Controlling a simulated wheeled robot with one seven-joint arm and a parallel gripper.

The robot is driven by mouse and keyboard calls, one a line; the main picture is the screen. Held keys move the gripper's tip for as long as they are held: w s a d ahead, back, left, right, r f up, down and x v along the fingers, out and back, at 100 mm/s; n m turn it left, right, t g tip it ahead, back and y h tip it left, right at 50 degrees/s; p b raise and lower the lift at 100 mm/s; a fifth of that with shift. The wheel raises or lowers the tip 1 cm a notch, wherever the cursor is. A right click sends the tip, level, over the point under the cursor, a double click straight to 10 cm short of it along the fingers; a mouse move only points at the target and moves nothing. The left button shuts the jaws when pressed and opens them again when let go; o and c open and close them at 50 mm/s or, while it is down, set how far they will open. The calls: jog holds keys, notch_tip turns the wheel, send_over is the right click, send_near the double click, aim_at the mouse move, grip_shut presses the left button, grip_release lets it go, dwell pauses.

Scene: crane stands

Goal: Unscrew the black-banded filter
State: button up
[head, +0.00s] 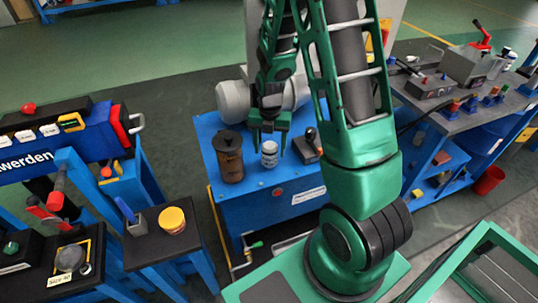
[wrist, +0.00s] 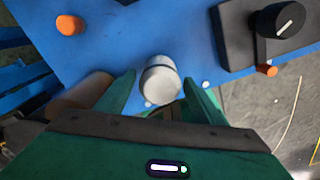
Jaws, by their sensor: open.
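The black-banded filter (head: 269,154) is a small white cylinder with a dark band, upright on the blue stand (head: 290,188). It also shows in the wrist view (wrist: 160,80), seen from above as a pale round top with a dark band below its rim. My gripper (head: 268,140) is open and points down at the filter. In the wrist view its two green fingers (wrist: 158,92) are on either side of the filter, with gaps visible. In the head view the fingers hide part of the filter's surroundings. I cannot tell how deep the fingers reach.
A brown jar with a dark lid (head: 230,158) stands close left of the filter. A dark box with a knob (head: 307,146) is to its right. A small table with a yellow-lidded jar (head: 172,220) is at left. A grey-topped bench (head: 440,105) is at right.

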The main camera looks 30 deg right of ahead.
jog(key=m, duration=0.3)
jog(key=shift+m, duration=0.3)
jog(key=m, duration=1)
jog(key=shift+m, duration=0.3)
jog(key=m, duration=0.4)
jog(key=shift+m, duration=0.3)
jog(key=m, duration=0.5)
jog(key=c, duration=1.2)
